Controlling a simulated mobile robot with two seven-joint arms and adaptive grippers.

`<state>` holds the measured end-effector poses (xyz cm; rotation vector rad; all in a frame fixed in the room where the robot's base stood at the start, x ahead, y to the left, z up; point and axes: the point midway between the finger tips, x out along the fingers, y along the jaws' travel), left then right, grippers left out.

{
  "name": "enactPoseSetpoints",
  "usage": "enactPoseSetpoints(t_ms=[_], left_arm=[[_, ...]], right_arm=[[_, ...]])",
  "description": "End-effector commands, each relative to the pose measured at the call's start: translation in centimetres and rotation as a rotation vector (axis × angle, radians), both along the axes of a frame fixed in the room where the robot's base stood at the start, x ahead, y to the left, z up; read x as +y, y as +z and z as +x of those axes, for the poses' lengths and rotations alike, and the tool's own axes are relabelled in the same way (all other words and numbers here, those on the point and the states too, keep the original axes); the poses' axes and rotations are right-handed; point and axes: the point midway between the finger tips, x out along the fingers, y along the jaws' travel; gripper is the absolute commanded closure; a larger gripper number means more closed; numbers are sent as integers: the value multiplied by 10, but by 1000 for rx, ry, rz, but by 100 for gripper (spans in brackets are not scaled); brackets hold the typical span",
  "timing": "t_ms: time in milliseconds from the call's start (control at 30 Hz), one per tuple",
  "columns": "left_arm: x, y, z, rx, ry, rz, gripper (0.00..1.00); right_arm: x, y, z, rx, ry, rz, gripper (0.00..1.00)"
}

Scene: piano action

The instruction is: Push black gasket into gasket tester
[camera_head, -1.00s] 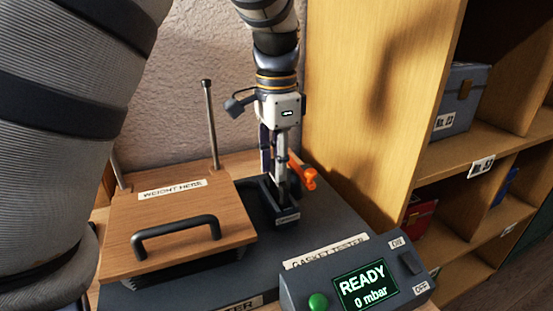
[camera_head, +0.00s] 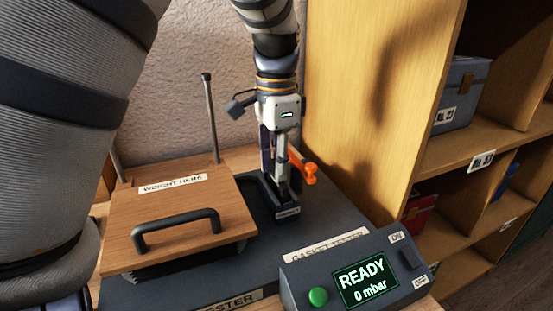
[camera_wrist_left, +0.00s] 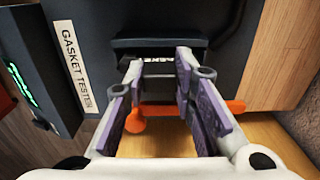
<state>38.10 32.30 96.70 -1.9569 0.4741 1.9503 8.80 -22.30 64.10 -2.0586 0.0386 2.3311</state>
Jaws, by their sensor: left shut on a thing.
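The dark grey gasket tester (camera_head: 332,213) lies on the table, with a raised black holder (camera_head: 287,211) on its deck. My left gripper (camera_head: 281,180) points down into this holder. It also shows in the left wrist view (camera_wrist_left: 158,68), with its two fingers on either side of a dark piece. This piece, which looks like the black gasket (camera_wrist_left: 158,84), is held at the holder and mostly hidden by the fingers. How deep it sits I cannot tell. My right gripper is not in view.
An orange lever (camera_head: 304,172) sticks out right behind my left gripper. A wooden weight plate with a black handle (camera_head: 178,224) stands left of the holder. The console screen (camera_head: 366,284) reads READY, 0 mbar. A wooden shelf (camera_head: 370,120) rises close on the right.

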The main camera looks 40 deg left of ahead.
Motion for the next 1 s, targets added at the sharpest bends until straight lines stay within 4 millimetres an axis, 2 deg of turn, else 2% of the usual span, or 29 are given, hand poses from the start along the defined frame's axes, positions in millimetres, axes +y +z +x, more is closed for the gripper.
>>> enactPoseSetpoints(t_ms=[233,267,333,367,567,633,1000], left_arm=[[0,0,0,0,0,0,100],[0,0,0,0,0,0,71],[0,0,0,0,1,0,55],[0,0,0,0,0,0,52],[0,0,0,0,1,0,52],[0,0,0,0,1,0,42],[0,5,0,-1,0,0,42]], right_arm=[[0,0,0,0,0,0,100],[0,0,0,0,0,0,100],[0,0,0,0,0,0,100],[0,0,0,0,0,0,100],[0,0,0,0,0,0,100],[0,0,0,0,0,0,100],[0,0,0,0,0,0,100]])
